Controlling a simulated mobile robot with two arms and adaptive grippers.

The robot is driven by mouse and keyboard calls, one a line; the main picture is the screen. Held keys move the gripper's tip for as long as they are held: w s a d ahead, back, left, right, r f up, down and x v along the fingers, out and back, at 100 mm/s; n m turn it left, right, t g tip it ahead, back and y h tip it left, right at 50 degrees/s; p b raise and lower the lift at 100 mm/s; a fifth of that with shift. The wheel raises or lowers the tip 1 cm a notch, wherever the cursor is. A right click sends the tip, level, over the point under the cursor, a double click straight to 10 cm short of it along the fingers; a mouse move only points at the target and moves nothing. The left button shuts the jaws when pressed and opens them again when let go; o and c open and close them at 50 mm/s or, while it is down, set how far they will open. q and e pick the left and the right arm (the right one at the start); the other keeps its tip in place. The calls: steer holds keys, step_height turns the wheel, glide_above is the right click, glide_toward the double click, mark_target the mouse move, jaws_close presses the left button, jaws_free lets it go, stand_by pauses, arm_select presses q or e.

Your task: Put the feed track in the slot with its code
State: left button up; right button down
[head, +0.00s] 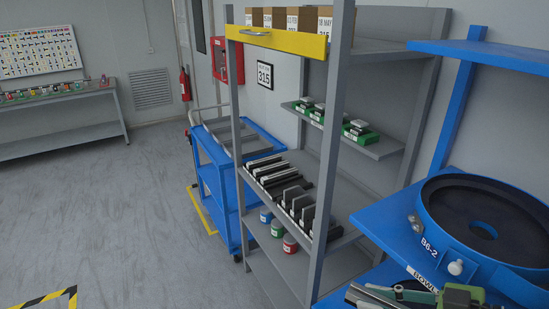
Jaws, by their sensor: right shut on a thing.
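My right gripper (408,293) is at the bottom edge of the head view, right of centre, and is shut on the feed track. The feed track (372,297) shows as a grey metal piece with green parts to the right, partly cut off by the picture edge. Its code cannot be read. The grey shelf rack (340,185) in the middle has dark upright pieces (268,171) in a row on its middle shelf. I cannot tell which are slots or read codes there. My left gripper is not in view.
A blue stand with a round blue bowl (453,237) labelled B6-2 stands close at right. Green boxes (358,134) sit on the upper shelf, colored cans (277,228) on the lower. A blue cart (226,165) stands behind. The floor at left is clear.

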steer(key=a+f+b, duration=1.2)
steer(key=f+b, duration=0.1)
steer(key=shift+f, duration=0.3)
steer(key=shift+r, duration=0.1)
steer(key=w+a+r, duration=0.3)
steer(key=r, duration=0.3)
steer(key=w+a+r, duration=0.3)
steer(key=r, duration=0.2)
steer(key=shift+a+r, duration=0.4)
